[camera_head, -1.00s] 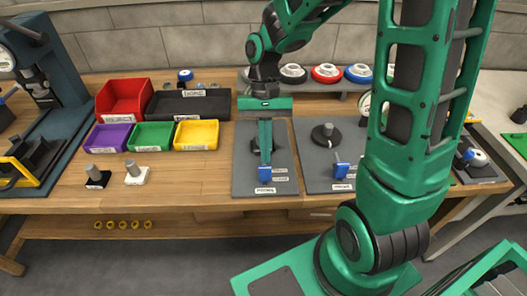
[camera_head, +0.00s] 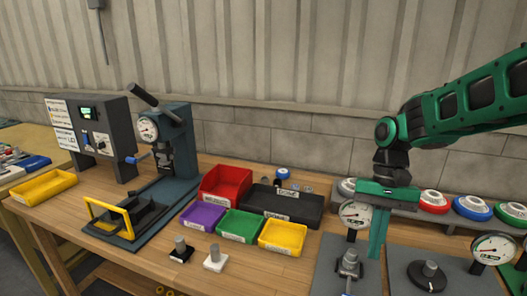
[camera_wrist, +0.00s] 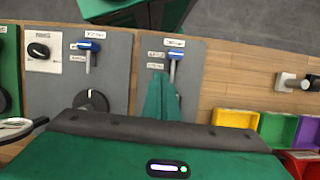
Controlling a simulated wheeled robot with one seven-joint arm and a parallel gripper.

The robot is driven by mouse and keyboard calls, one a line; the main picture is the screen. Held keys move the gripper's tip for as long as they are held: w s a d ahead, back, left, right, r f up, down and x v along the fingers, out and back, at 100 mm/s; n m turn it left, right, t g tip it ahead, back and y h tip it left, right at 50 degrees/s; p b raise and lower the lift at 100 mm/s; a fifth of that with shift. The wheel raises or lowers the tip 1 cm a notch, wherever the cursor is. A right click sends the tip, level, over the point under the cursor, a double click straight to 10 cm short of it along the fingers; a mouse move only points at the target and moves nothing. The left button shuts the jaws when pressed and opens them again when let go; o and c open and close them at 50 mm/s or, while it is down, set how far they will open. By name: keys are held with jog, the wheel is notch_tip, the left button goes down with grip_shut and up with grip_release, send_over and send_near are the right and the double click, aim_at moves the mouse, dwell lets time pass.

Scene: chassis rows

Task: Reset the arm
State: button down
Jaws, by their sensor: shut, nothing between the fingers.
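My gripper (camera_head: 376,254) hangs pointing down over the workbench, its green fingers shut together with nothing between them. In the head view it is in front of a grey plate (camera_head: 327,270) carrying a gauge (camera_head: 355,214) and a small fixture. In the wrist view my gripper (camera_wrist: 161,78) shows its closed fingers over the grey plate (camera_wrist: 190,85), close to a blue-handled lever (camera_wrist: 174,53). I cannot tell whether the fingertips touch the plate. My green arm reaches in from the right.
Red (camera_head: 225,181), purple (camera_head: 203,216), green (camera_head: 239,225) and yellow (camera_head: 283,236) bins and a dark tray (camera_head: 287,205) stand left of the gripper. A press (camera_head: 170,150) stands farther left. A second plate (camera_head: 405,264) with a gauge lies right. Bare wood shows at the front.

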jog(key=s+d+m+t+h, duration=0.1)
jog(key=s+d+t, duration=0.2)
jog(key=s+d, duration=1)
jog(key=s, duration=0.3)
jog(key=shift+s+f, duration=0.15)
jog(key=shift+f, duration=0.1)
jog(key=shift+w+f+h, duration=0.25)
jog(key=shift+w+h, duration=0.05)
jog(key=shift+w, duration=0.3)
